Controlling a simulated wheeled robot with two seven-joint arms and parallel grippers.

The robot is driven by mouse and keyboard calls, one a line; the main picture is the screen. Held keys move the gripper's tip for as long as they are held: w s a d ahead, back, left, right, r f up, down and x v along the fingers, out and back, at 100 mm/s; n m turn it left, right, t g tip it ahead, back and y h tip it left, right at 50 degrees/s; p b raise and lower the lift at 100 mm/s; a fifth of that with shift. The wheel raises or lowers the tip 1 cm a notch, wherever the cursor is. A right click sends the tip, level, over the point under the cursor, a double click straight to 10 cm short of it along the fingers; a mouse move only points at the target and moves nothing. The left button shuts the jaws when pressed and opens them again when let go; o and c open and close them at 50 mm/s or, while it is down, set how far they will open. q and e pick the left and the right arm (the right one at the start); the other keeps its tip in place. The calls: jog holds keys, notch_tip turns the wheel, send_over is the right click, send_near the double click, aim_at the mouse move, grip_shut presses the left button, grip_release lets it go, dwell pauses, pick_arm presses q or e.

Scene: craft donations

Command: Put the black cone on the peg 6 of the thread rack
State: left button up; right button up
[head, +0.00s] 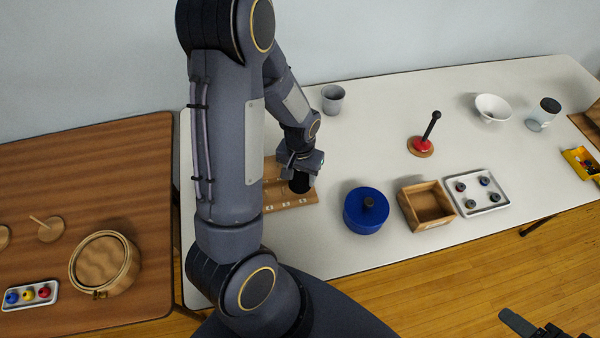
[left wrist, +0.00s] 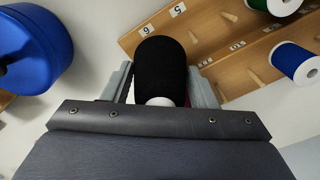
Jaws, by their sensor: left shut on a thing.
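My left gripper (head: 300,168) is shut on the black cone (head: 299,183), over the wooden thread rack (head: 278,207). In the left wrist view the black cone (left wrist: 160,65) sits between the two fingers of my left gripper (left wrist: 163,90), with a white end toward the camera. The rack (left wrist: 222,68) fills the upper right there, with labels 5 and 6, bare slanted pegs, a green spool (left wrist: 276,5) and a blue spool (left wrist: 296,63). The cone hides part of the rack, and its gap to the pegs is unclear. My right gripper (head: 532,326) is partly in view at the lower right.
A blue lidded pot (head: 364,217) stands right of the rack, then a wooden box (head: 405,206) and a tray with several spools (head: 478,212). A grey cup (head: 333,97) stands behind. My left arm hides the table's left part.

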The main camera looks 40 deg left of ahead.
pick_arm(q)
jog(key=shift+f+b, duration=0.45)
jog(key=shift+f, duration=0.15)
jog(key=o, duration=1.1)
notch_tip(320, 180, up, 8)
